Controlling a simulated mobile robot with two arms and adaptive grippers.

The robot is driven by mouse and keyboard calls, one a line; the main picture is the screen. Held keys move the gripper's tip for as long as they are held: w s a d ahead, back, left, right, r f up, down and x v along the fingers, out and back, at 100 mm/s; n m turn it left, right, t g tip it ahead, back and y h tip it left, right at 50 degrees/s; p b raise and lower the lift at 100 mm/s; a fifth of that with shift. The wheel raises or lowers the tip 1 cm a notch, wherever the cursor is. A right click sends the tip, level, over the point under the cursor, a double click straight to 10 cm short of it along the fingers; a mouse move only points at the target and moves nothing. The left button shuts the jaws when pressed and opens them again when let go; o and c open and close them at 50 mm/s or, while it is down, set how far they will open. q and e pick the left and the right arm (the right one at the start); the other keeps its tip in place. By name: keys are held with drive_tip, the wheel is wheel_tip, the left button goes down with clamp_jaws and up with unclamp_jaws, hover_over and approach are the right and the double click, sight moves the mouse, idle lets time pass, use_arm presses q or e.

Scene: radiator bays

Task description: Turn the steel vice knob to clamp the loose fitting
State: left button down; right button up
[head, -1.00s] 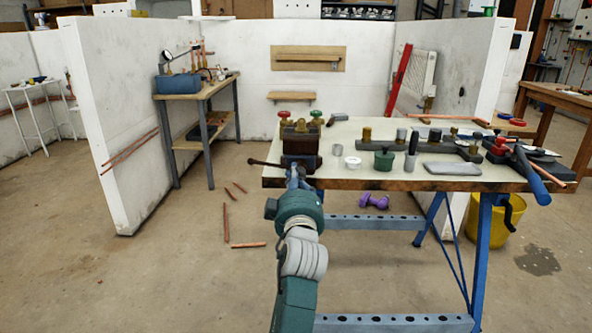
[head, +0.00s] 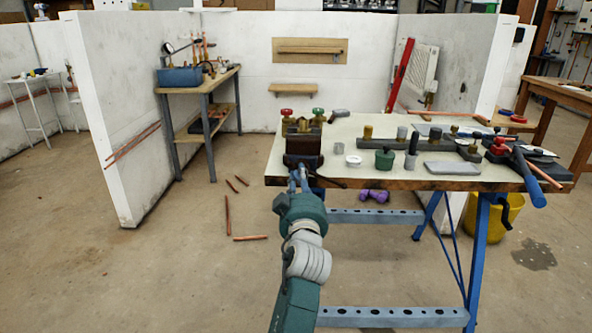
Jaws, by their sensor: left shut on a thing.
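The dark vice (head: 303,146) stands at the bench's front left corner. A small brass fitting (head: 303,124) shows at its top, between a red-capped and a green-capped part; whether it is gripped or loose I cannot tell. My left gripper (head: 299,178) reaches up to the vice's front from below. It is shut on the steel vice knob, which is mostly hidden behind the fingers. A dark bar (head: 328,179) sticks out to the right from the vice front, sloping slightly down. My right gripper is not in view.
The bench top (head: 345,132) holds a white ring (head: 353,160), a green pot (head: 384,159), a grey block (head: 452,168) and several upright cylinders right of the vice. A blue-handled tool (head: 530,180) overhangs the front right. Copper pipes (head: 228,215) lie on the floor at left.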

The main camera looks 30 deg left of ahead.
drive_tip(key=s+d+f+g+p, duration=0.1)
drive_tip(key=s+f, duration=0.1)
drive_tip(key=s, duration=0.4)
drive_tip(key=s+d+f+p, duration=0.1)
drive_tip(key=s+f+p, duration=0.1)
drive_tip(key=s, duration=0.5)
use_arm(q)
drive_tip(key=w+d+f+m+h+p, duration=0.1)
drive_tip(key=d+f+m+p, duration=0.1)
drive_tip(key=m, duration=0.8)
drive_tip(key=w+d+f+m+p, duration=0.1)
drive_tip(key=d+m+p, duration=0.3)
drive_tip(key=m, duration=0.6)
drive_tip(key=shift+d+f+h+p, duration=0.35)
drive_tip(key=shift+f+p, duration=0.2)
drive_tip(key=shift+p, duration=0.55)
drive_tip(key=c, duration=1.6)
unclamp_jaws()
drive_tip(key=shift+a, duration=0.1)
drive_tip(key=shift+c, duration=0.2)
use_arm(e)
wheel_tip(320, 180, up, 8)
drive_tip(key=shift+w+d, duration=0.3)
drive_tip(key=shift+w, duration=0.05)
